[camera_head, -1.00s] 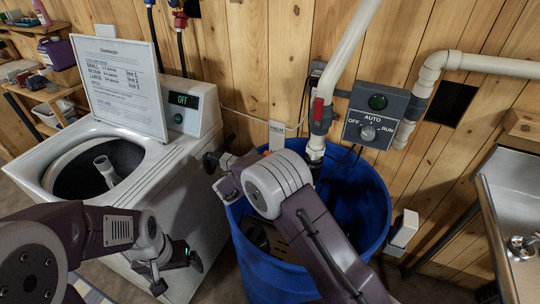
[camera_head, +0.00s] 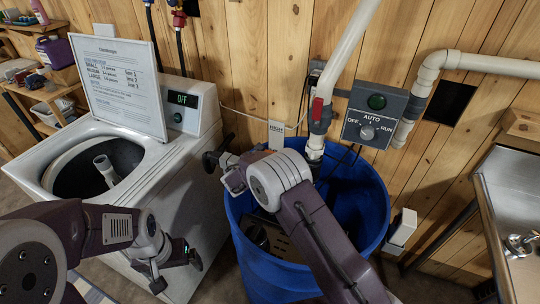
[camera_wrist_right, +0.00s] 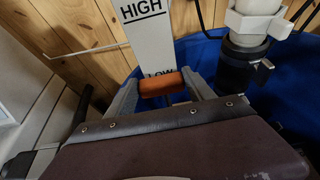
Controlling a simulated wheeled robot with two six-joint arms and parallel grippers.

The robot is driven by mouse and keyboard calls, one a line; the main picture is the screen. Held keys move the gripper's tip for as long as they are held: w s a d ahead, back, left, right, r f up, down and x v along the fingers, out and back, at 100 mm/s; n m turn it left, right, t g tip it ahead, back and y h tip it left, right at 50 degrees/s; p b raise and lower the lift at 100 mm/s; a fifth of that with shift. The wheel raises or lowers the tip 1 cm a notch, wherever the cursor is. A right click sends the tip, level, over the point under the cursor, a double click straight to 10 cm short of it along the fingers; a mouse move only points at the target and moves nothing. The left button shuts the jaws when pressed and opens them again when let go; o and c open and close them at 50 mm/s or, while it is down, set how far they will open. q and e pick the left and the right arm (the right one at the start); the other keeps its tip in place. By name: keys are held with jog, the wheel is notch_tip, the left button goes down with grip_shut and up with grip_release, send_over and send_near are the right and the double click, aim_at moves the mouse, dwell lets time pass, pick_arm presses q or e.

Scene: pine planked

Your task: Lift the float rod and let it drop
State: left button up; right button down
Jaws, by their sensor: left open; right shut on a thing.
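In the right wrist view my right gripper (camera_wrist_right: 161,88) is shut on an orange cross-piece (camera_wrist_right: 160,83), which appears to be the float rod's handle. The rest of the rod is hidden. The handle sits in front of a white level plate marked HIGH and LOW (camera_wrist_right: 143,28), close to the LOW mark. The plate also shows in the head view (camera_head: 276,136) at the back rim of the blue tub (camera_head: 378,185). My right forearm covers much of the tub there. My left gripper (camera_head: 177,272) is open and empty in front of the washer.
A control box with an OFF/AUTO/RUN knob (camera_head: 372,118) hangs on the plank wall behind the tub. A white pipe (camera_head: 345,55) runs down into the tub. The washer (camera_head: 200,215), lid up, stands left; a steel sink (camera_head: 515,200) stands right.

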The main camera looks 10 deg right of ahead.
notch_tip(320, 180, up, 12)
jog(key=p, duration=0.5)
jog(key=shift+f+p, duration=0.15)
jog(key=shift+p, duration=0.15)
jog(key=shift+c, duration=1.8)
grip_release()
jog(key=b+v, duration=0.1)
jog(key=v, duration=0.8)
jog(key=shift+b, duration=0.4)
